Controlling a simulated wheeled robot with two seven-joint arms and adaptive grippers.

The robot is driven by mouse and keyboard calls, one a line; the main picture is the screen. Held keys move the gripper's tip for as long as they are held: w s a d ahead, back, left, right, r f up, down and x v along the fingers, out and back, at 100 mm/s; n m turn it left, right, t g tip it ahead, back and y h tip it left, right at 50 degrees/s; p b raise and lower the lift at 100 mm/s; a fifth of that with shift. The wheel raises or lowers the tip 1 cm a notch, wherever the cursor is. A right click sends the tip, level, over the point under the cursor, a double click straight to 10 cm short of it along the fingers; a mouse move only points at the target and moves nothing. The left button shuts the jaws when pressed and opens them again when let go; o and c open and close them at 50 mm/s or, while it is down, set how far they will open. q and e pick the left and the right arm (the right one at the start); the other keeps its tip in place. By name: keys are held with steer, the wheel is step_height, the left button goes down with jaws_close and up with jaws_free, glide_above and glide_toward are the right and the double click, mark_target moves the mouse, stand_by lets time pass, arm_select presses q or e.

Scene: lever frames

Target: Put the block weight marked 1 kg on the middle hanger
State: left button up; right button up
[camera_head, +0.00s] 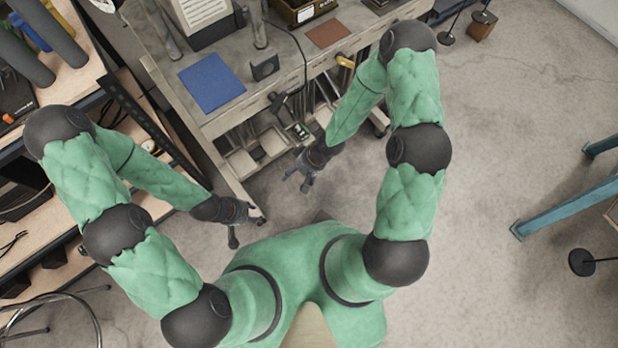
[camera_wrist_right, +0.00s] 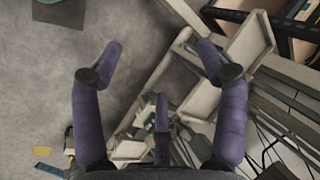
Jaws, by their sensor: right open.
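My left gripper (camera_head: 248,228) hangs over the floor in front of the workbench, its fingers spread and nothing between them. My right gripper (camera_head: 300,180) is further right, near the bench's front legs. The right wrist view shows its purple fingers wide apart and empty (camera_wrist_right: 160,70). A small dark block (camera_head: 264,67) with a paler mark on its face stands on the bench top; I cannot read a marking, so I cannot tell if it is the 1 kg weight. Both grippers are apart from it. I cannot make out a middle hanger in either view.
The grey workbench (camera_head: 225,120) carries a blue mat (camera_head: 211,82) and a brown mat (camera_head: 327,33). A wooden shelf (camera_head: 95,75) stands at left. Teal legs (camera_head: 565,208) and a black disc on a rod (camera_head: 581,262) are at right. The floor between is clear.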

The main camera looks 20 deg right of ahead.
steer(key=s+d+r+m+h, duration=0.1)
steer(key=s+m, duration=0.1)
steer(key=s, duration=0.7)
steer(key=shift+d+m, duration=0.2)
steer(key=shift+m, duration=0.2)
stand_by(0.6)
